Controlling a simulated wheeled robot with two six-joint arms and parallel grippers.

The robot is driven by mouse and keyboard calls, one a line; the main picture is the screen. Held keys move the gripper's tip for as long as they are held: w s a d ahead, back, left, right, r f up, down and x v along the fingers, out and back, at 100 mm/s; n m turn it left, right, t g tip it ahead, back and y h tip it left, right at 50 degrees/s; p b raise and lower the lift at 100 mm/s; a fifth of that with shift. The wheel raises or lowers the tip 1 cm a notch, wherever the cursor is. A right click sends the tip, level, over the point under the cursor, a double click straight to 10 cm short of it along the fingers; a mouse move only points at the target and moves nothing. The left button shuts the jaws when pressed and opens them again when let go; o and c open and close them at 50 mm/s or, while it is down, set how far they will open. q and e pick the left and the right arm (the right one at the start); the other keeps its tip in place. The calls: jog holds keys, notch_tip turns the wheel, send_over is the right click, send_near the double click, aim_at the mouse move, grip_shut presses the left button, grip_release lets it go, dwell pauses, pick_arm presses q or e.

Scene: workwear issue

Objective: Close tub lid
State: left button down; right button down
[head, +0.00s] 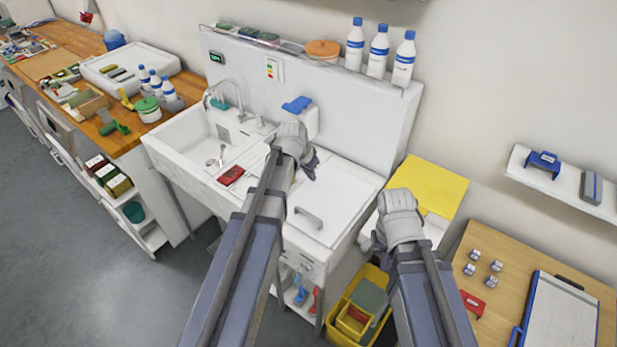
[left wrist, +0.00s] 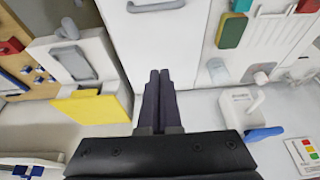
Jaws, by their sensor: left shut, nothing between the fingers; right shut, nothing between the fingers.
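A white lid (head: 335,205) with a grey bar handle (head: 308,217) lies flat and looks closed on the right part of the white sink unit. In the left wrist view the lid (left wrist: 150,45) lies beyond my fingers, its handle (left wrist: 155,6) at the top edge. My left gripper (head: 311,168) is shut and empty above the lid's back part; it also shows in the left wrist view (left wrist: 158,80). My right gripper (head: 370,244) is shut and empty by the unit's right side, its fingertips mostly hidden behind my wrist. I cannot tell whether the lid touches its rim all round.
The open basin (head: 195,140) with a tap is on the left, a red item (head: 231,175) on its edge. A yellow panel (head: 430,185) stands behind a white box right of the unit. Bottles (head: 379,50) stand on the back ledge. A wooden table (head: 530,270) is at right.

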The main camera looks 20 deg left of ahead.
pick_arm(q)
jog(key=b, duration=0.5)
send_over(308, 214)
jog(key=w+d, duration=0.1)
jog(key=w, duration=0.2)
notch_tip(308, 214, down, 6)
jog(key=shift+s+a+f+b, duration=0.15)
jog(key=shift+s+f+b, duration=0.15)
jog(key=shift+f+b, duration=0.4)
jog(key=shift+s+a+f+b, duration=0.1)
jog(key=shift+s+f+b, duration=0.2)
jog(key=shift+f+b, duration=0.35)
jog(key=shift+f, duration=0.1)
jog(key=shift+t, duration=0.6)
jog(key=f+b, duration=0.2)
jog(key=s+f+b, duration=0.1)
jog(key=f+b, duration=0.1)
jog(key=b, duration=0.1)
jog(key=s+f+b, duration=0.1)
jog(key=f+b, duration=0.1)
jog(key=shift+a, duration=0.35)
jog(key=shift+s+a+f+b, duration=0.1)
jog(key=shift+s+f+b, duration=0.2)
jog(key=shift+f+b, duration=0.3)
jog(key=shift+s+r, duration=0.15)
jog(key=shift+s, duration=0.05)
